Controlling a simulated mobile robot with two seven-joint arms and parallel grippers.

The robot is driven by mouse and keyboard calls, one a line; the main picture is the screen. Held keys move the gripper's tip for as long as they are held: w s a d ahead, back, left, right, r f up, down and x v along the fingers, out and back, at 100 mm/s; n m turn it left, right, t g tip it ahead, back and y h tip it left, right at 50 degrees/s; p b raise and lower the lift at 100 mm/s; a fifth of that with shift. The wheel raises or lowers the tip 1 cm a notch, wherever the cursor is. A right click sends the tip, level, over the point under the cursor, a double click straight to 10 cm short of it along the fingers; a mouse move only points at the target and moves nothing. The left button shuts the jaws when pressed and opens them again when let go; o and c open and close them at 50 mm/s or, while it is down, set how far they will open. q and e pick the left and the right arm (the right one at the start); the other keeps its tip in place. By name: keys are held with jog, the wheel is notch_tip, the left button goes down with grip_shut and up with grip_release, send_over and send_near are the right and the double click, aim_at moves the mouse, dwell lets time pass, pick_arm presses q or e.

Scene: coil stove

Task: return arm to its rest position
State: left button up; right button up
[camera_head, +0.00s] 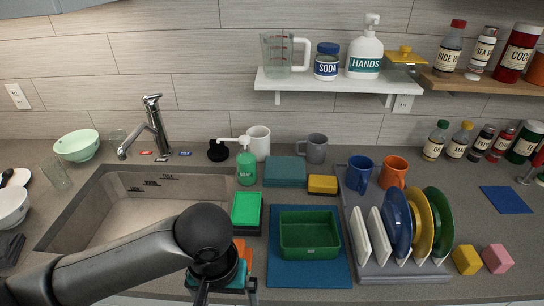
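My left arm comes in from the lower left and reaches over the front of the counter beside the sink. Its gripper (226,290) points down at the bottom edge of the view. The finger parts that show look spread apart, but the tips are cut off by the frame. A teal and orange stack (240,252) lies under and behind the gripper; whether the fingers touch it is hidden. My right arm and gripper are not in view.
The sink (115,205) is left of the gripper. A green sponge stack (247,210) stands just behind it. To the right are a green bin (309,235) on a blue mat (310,274) and a dish rack (378,270) with plates. A soap pump (246,165) stands farther back.

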pick_arm(q)
jog(key=d+m+t+h, duration=0.1)
jog(key=d+m+h, duration=0.15)
jog(key=d, duration=0.35)
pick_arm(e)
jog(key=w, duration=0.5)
pick_arm(q)
jog(key=s+a+f+t+y, duration=0.1)
jog(key=s+a+f, duration=0.1)
jog(key=a, duration=0.3)
jog(key=s+a+f+n+y, duration=0.1)
jog(key=s+a+f, duration=0.15)
jog(key=a, duration=0.25)
jog(key=s+a+f+t+y, duration=0.1)
jog(key=s+a, duration=0.2)
jog(key=a, duration=0.2)
notch_tip(320, 180, down, 30)
jog(key=s+g+b, duration=0.1)
jog(key=b, duration=0.6)
jog(key=s+a+f+b, duration=0.1)
jog(key=s+f+b, duration=0.2)
jog(key=s+f, duration=0.4)
jog(key=s+a+f+g+b, duration=0.1)
jog(key=s+f+b, duration=0.3)
jog(key=s+f, duration=0.4)
notch_tip(320, 180, down, 5)
jog(key=shift+r, duration=0.2)
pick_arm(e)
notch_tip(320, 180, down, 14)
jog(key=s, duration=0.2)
